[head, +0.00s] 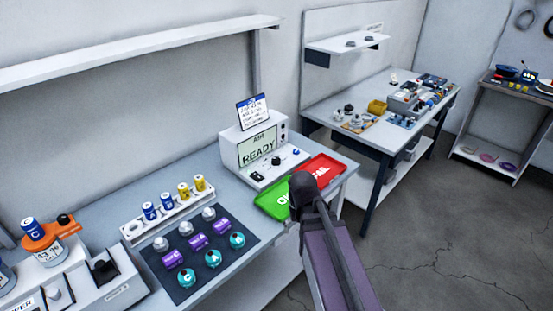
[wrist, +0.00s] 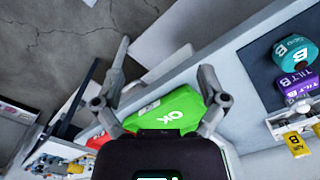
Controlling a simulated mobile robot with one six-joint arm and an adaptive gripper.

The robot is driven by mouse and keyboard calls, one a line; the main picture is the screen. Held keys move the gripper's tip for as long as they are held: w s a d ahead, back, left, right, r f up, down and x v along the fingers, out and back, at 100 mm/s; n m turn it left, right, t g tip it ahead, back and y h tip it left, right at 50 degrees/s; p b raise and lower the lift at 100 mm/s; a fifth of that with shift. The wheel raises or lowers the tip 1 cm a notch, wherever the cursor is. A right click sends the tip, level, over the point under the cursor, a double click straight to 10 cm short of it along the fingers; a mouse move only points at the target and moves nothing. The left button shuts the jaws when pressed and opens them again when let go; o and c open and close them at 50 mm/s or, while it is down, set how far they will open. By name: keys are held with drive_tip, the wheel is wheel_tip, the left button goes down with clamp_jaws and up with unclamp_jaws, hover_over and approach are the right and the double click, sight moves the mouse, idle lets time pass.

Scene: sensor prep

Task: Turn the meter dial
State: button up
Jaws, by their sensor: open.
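The meter (head: 229,152) is a white box with a screen reading READY, at the back of the near bench in the head view. Its low front panel carries a black knob (head: 276,160) and other small controls; I cannot tell for sure which one is the dial. My arm reaches in from the lower right, its dark end in front of the trays, right of and nearer than the meter. In the wrist view my gripper (wrist: 165,54) has its fingers spread wide with nothing between them. It is apart from the meter, which I cannot make out in that view.
A green OK tray (head: 270,203) and a red tray (head: 325,166) lie beside the meter; the green one also shows in the wrist view (wrist: 180,105). A dark mat (head: 217,251) holds several sensors, left of the trays. A rack (head: 133,231) holds blue and yellow cylinders.

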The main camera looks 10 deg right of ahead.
sight(276, 159)
drive_tip(key=w+r+m+p, duration=0.2)
drive_tip(key=w+r+m, duration=0.1)
drive_tip(key=w, duration=1.1)
drive_tip(key=w+r+m+p, duration=0.3)
drive_tip(key=w+m, duration=0.2)
drive_tip(key=w, duration=0.9)
drive_tip(key=w+r+m+p, duration=0.2)
drive_tip(key=w+m+p, duration=0.1)
drive_tip(key=w, duration=1.2)
drive_tip(key=shift+r+m, duration=0.4)
drive_tip(key=shift+m, duration=0.4)
drive_tip(key=shift+w+a+f, duration=0.1)
drive_tip(key=shift+f, duration=0.05)
wheel_tip(276, 159, down, 14)
drive_tip(key=b, duration=1.3)
drive_tip(key=shift+r, duration=0.25)
drive_tip(key=c, duration=1.1)
